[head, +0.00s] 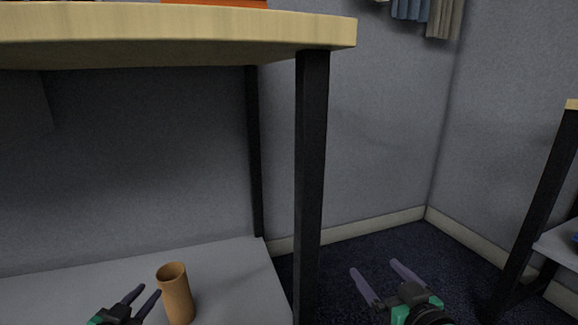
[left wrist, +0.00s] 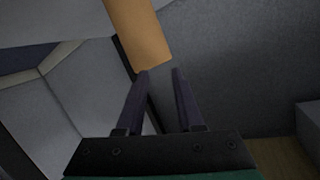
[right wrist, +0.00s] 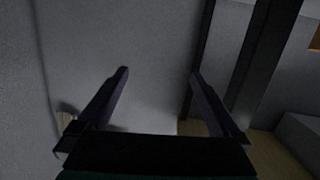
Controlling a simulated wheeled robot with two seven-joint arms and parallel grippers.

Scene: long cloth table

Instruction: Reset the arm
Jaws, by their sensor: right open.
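My left gripper (head: 150,290) is low at the left of the head view, just left of a tan cylindrical cup (head: 177,298). The cup stands upright on the grey lower shelf (head: 235,272). In the left wrist view, the cup (left wrist: 138,35) shows just beyond the fingertips of the left gripper (left wrist: 161,72), not between them; whether they touch is unclear. The left fingers are apart and empty. My right gripper (head: 373,266) is at the lower right, over the dark floor. In the right wrist view, the right gripper (right wrist: 158,74) is open with nothing between its fingers.
A wooden tabletop (head: 200,22) on black legs (head: 312,180) spans above the shelf, with an orange thing (head: 215,3) on top. Another black-legged stand (head: 545,200) is at the right. The dark carpet (head: 345,250) between them is clear. Folded cloths hang at the top right.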

